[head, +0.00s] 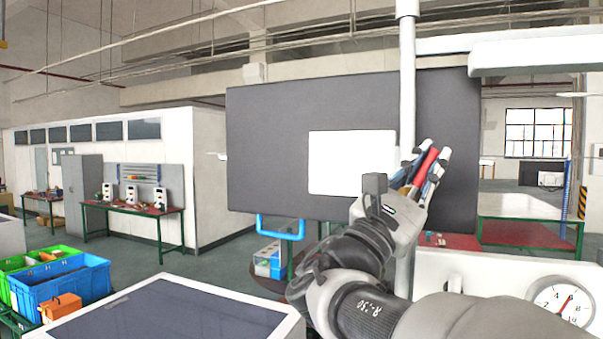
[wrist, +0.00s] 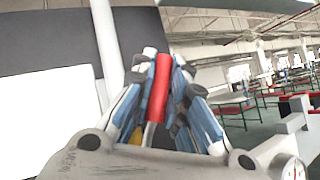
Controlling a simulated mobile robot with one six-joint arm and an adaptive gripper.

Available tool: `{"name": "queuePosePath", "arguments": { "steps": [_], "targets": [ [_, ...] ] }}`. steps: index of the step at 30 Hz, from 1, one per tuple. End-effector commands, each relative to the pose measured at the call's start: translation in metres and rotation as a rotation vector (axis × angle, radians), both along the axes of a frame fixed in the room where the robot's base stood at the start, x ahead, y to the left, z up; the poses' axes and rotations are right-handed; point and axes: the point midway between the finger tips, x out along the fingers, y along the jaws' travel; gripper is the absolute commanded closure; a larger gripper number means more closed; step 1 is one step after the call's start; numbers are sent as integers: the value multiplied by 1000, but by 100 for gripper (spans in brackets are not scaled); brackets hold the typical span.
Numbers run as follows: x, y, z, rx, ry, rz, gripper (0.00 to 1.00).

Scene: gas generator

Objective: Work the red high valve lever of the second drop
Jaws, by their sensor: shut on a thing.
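The red valve lever (head: 424,166) is in the middle right of the head view, close to a white vertical pipe (head: 407,80). In the wrist view the red lever (wrist: 158,88) stands upright between the blue and grey fingers. My gripper (head: 431,158) is shut on the red lever, with a finger on each side of it; it also shows in the wrist view (wrist: 164,72). The fingers hide much of the lever's sides and its join to the valve.
A dark panel with a white sheet (head: 350,162) stands behind the pipe. A round gauge (head: 563,303) is at the lower right. A blue handle (head: 281,229) is below the panel's left part. Blue crates (head: 62,283) and workbenches stand at the left.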

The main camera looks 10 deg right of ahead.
Motion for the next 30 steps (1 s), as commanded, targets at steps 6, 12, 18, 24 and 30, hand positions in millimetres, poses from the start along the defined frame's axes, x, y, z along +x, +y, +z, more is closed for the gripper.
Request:
{"name": "queuePosePath", "arguments": {
  "steps": [6,12,18,24,30],
  "targets": [
    [3,3,-1,-37,31,-1,100],
    [3,3,-1,-44,37,0,100],
    [3,3,-1,-43,36,0,100],
    [3,3,0,-42,35,0,76],
    [3,3,0,-43,32,0,65]
  ]
}}
